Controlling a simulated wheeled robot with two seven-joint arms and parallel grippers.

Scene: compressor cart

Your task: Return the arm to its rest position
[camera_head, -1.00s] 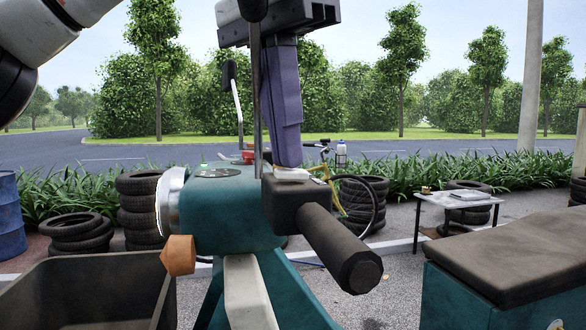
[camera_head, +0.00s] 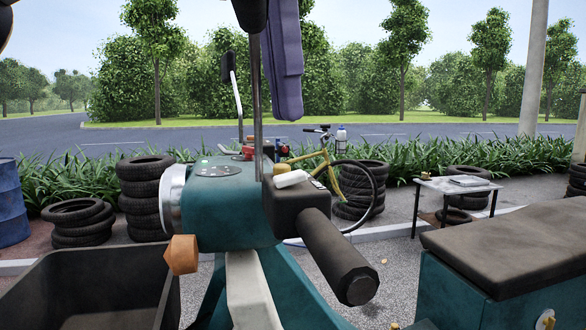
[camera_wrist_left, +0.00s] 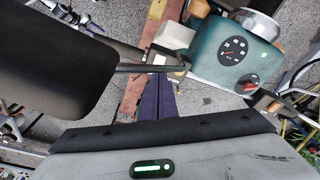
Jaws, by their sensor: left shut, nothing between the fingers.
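My left gripper (camera_head: 287,110) hangs at the top of the head view, its purple fingers closed together with nothing between them. Its body is cut off by the top edge. It is above and apart from the black control housing (camera_head: 296,203) with a white switch (camera_head: 291,178), beside the teal handlebar body (camera_head: 228,215). In the left wrist view the purple fingers (camera_wrist_left: 160,98) point down past the teal dash (camera_wrist_left: 230,58) with its dials. My right gripper is not in view.
A mirror stem (camera_head: 257,100) stands close left of the fingers. The dark handle grip (camera_head: 340,255) sticks out toward the front. A dark seat (camera_head: 510,245) is at right, an open bin (camera_head: 90,285) at left. Tyres, a yellow bicycle (camera_head: 325,170) and a small table stand behind.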

